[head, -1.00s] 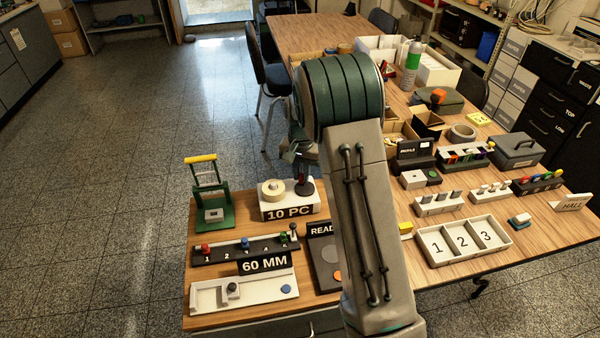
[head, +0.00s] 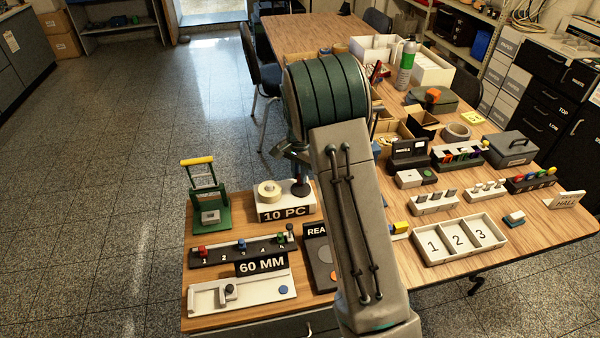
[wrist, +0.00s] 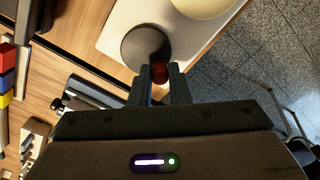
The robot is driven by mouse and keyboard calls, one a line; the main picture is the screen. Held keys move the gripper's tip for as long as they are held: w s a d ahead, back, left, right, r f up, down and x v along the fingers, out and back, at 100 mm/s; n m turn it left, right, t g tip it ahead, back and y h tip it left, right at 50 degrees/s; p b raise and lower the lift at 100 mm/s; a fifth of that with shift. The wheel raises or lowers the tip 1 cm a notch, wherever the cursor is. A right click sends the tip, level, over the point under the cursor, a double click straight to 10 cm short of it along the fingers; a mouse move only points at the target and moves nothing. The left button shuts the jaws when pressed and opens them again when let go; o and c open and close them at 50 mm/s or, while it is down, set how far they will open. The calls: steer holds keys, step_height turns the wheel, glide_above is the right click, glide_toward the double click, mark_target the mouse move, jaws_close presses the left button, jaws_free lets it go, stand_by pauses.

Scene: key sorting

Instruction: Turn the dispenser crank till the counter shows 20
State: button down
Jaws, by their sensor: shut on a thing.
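The dispenser is a white block (head: 264,203) at the back of the near bench, with a cream roll (head: 270,190) on top. Its dark front plate (head: 284,213) reads "10 PC". A dark round crank disc (wrist: 143,47) with a small red knob (wrist: 159,73) shows in the wrist view, beside the cream roll. My gripper (wrist: 158,76) is shut on the red knob, one finger on each side, at the disc's edge. In the head view my arm hides much of the gripper and the dispenser's right side.
In front stand a black strip with numbered coloured knobs (head: 220,258), a "60 MM" plate (head: 262,264) and a white slide gauge (head: 250,292). A green stand (head: 213,216) is left of the dispenser. A tray marked 1, 2, 3 (head: 475,258) lies right of my arm.

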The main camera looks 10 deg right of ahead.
steer(key=c, duration=1.4)
jaws_free()
steer(key=shift+o, duration=0.2)
step_height(320, 180, up, 14)
